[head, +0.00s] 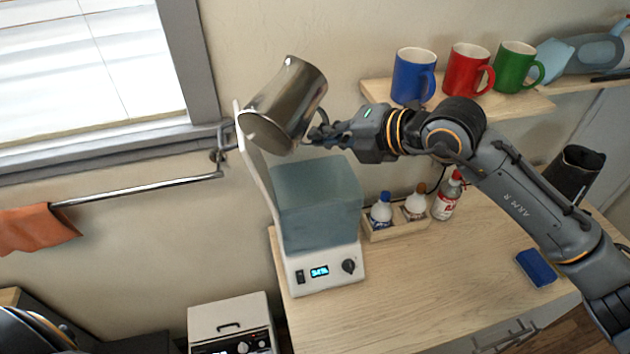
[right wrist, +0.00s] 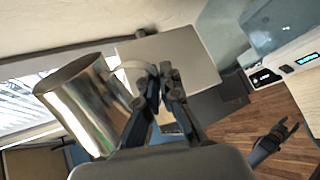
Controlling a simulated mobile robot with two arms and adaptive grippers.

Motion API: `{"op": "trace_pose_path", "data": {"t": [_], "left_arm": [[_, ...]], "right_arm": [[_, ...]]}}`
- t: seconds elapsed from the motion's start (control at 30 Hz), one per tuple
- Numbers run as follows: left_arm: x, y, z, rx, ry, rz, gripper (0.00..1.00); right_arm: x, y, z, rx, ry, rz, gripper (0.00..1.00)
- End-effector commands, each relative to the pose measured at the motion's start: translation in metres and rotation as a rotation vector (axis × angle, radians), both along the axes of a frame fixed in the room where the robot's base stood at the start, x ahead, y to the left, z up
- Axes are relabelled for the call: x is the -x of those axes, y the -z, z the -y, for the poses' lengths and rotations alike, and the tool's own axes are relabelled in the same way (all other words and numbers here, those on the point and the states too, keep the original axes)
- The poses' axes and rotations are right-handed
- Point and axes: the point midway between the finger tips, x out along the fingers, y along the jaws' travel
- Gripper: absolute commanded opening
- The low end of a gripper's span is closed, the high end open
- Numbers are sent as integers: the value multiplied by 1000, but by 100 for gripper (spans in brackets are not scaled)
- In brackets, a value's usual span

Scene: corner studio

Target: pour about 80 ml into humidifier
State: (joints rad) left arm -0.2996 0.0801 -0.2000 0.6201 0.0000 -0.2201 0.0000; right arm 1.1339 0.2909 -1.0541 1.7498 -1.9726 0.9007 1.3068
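The humidifier (head: 322,267) stands on the wooden counter, with a translucent blue tank (head: 318,200), a raised white lid panel (head: 262,175) and a lit display reading about 34%. My right gripper (head: 318,131) is shut on the handle of a shiny metal pitcher (head: 288,100), held strongly tilted above the tank. The pitcher (right wrist: 85,105) and the right gripper (right wrist: 155,85) also show in the right wrist view. No stream of water is visible, and the liquid inside the pitcher cannot be seen. My left gripper (right wrist: 283,135) shows open and empty in the right wrist view.
Blue (head: 413,76), red (head: 467,70) and green (head: 514,68) mugs stand on the shelf. A bottle caddy (head: 397,228) and a red-labelled bottle (head: 446,197) sit right of the humidifier. A blue sponge (head: 537,267) lies on the counter (head: 430,290), whose front middle is clear.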

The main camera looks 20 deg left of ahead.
Motion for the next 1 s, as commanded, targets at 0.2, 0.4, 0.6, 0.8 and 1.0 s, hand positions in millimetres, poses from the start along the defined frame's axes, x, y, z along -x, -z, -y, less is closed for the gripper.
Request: {"op": "trace_pose_path", "data": {"t": [0.2, 0.4, 0.6, 0.8, 1.0], "left_arm": [[0, 3, 0, 0, 0, 0, 40], [0, 5, 0, 0, 0, 0, 40], [0, 5, 0, 0, 0, 0, 40], [0, 6, 0, 0, 0, 0, 40], [0, 6, 0, 0, 0, 0, 40]], "right_arm": [[-1, 5, 0, -10, 0, -37, 0], [-2, 11, 0, -16, -1, -73, 0], [-2, 14, 0, -19, -1, -91, 0], [-1, 15, 0, -20, -1, -96, 0], [2, 16, -1, -22, -1, -104, 0]]}}
